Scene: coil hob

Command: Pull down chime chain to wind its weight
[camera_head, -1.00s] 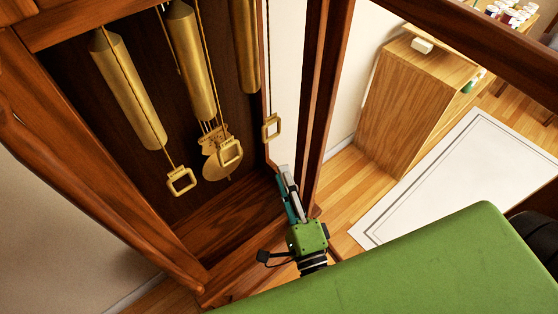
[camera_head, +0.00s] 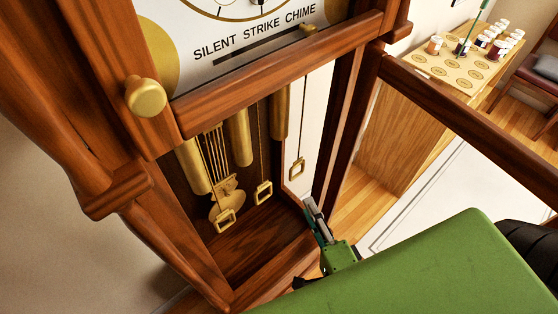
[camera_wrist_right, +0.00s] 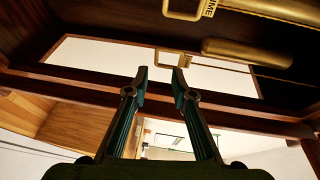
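Inside the tall wooden clock case, brass pull rings hang on chains beside brass weights. In the head view I see a left ring (camera_head: 225,221), a middle ring (camera_head: 264,194) and a right ring (camera_head: 297,169). My right gripper (camera_head: 311,207) is at the case's right side, below the right ring and apart from it. In the right wrist view the gripper (camera_wrist_right: 160,74) is open and empty, with a brass ring (camera_wrist_right: 172,53) beyond its fingertips. Another ring (camera_wrist_right: 183,15) at the top has a partly cut-off label ending in "ME". My left gripper is out of view.
The clock dial (camera_head: 250,40) reads "SILENT STRIKE CHIME". A brass knob (camera_head: 146,97) sits on the left of the frame. Wooden posts of the case stand close beside my right gripper. A wooden cabinet (camera_head: 410,135) with small jars on top stands at the right.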

